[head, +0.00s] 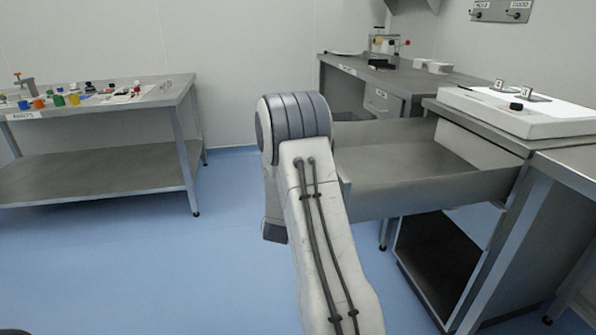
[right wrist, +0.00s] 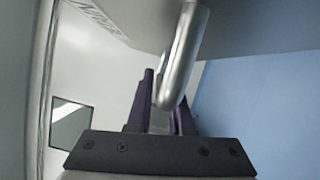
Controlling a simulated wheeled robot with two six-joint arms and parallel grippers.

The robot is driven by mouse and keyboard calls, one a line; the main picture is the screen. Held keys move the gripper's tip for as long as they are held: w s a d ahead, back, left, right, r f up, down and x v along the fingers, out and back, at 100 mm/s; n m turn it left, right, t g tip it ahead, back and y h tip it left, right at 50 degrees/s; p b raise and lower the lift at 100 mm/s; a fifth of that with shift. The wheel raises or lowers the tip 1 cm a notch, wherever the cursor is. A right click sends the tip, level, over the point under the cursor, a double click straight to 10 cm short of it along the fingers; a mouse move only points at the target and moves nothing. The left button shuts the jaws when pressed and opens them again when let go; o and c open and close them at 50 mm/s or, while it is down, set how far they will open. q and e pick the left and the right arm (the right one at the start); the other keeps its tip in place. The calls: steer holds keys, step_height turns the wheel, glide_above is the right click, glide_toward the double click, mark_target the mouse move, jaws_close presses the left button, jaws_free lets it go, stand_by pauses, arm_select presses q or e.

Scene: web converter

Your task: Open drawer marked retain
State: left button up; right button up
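A grey metal drawer (head: 430,194) is pulled far out of the right-hand bench in the head view, and the part of its inside that shows looks empty. My right arm covers its front end, so my right gripper is hidden there. In the right wrist view, a curved metal handle (right wrist: 187,50) stands on a grey panel with partly visible lettering (right wrist: 98,18). The dark fingers of my right gripper (right wrist: 163,100) are on either side of this handle and appear shut on it. My left gripper is in neither view.
A white-topped device (head: 520,112) sits on the bench above the drawer. Another bench (head: 350,68) stands behind. A table (head: 90,158) with small coloured containers (head: 60,98) stands at left. Blue floor (head: 150,260) is clear at the front left.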

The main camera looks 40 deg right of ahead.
steer(key=shift+o, duration=1.2)
steer(key=v, duration=1)
steer(key=shift+s+a+p, duration=0.15)
steer(key=shift+a+p, duration=0.05)
steer(key=shift+p, duration=0.25)
